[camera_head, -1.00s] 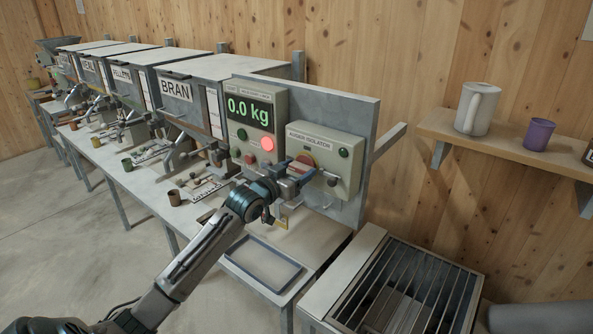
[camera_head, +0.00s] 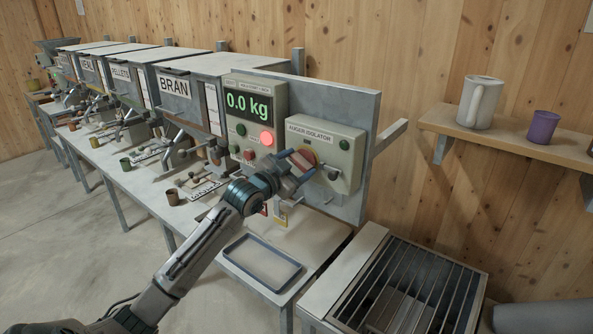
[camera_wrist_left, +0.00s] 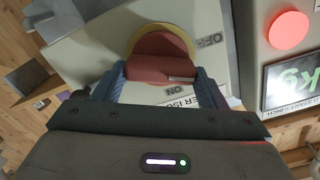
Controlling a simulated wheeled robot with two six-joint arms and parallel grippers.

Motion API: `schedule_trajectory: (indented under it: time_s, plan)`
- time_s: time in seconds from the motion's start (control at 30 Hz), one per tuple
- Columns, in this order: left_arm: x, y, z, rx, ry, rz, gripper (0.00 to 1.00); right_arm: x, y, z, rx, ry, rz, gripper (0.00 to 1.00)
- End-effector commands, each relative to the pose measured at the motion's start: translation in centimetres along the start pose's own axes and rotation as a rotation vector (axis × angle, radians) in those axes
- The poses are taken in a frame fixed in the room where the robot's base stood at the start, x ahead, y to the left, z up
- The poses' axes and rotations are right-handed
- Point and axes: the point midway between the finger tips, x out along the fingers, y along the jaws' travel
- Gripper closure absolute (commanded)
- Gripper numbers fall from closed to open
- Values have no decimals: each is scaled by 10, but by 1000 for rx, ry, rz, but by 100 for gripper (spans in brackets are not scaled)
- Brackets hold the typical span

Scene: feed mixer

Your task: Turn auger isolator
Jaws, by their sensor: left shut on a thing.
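The auger isolator box (camera_head: 325,157) is a pale green box mounted on a grey panel. Its red rotary knob (camera_head: 306,157) sits on a yellow disc, partly hidden by my gripper. My left gripper (camera_head: 301,166) is at the box front with its blue fingers around the knob. In the left wrist view the red knob (camera_wrist_left: 158,64) lies between the two fingers of the gripper (camera_wrist_left: 161,88), shut on its handle. "ON" and "OFF" marks show beside the disc, turned in this view. My right gripper is not in view.
A control box (camera_head: 252,122) reading 0.0 kg, with a lit red button, stands left of the isolator. A grey tray (camera_head: 263,261) lies on the bench below. A barred hopper (camera_head: 411,290) stands at the right. A shelf (camera_head: 516,150) holds a white jug and purple cup.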

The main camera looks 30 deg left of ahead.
Motion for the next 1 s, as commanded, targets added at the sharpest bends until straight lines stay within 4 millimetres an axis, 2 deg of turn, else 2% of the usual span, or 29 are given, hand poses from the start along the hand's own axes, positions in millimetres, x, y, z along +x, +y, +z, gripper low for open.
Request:
schedule_trajectory:
  time_s: [0.03,0.4,1.0]
  plan:
    - [0,2,3,43,0,0,57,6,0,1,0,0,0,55]
    - [0,3,2,395,0,0,57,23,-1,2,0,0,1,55]
    - [0,4,3,922,-1,0,57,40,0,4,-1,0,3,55]
